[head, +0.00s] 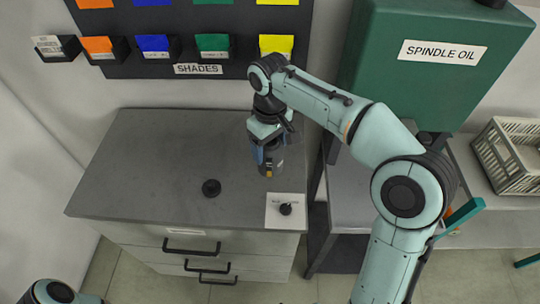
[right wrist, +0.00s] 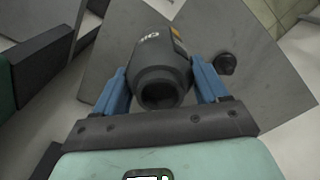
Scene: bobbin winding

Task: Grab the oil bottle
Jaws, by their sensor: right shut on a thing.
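The oil bottle (head: 272,162) is a dark grey bottle with an orange patch, over the right part of the grey cabinet top. In the right wrist view the bottle (right wrist: 160,72) shows its dark round neck facing the camera and pale lettering on its side. My right gripper (head: 266,148) is shut on it, with the blue fingers (right wrist: 160,78) on both sides of its body. I cannot tell whether its base touches the cabinet top. My left gripper is out of view; only a bit of my left arm shows at the bottom left.
A green spindle oil tank (head: 425,85) stands right. Shade bins (head: 155,47) hang behind. A crate (head: 512,158) sits far right.

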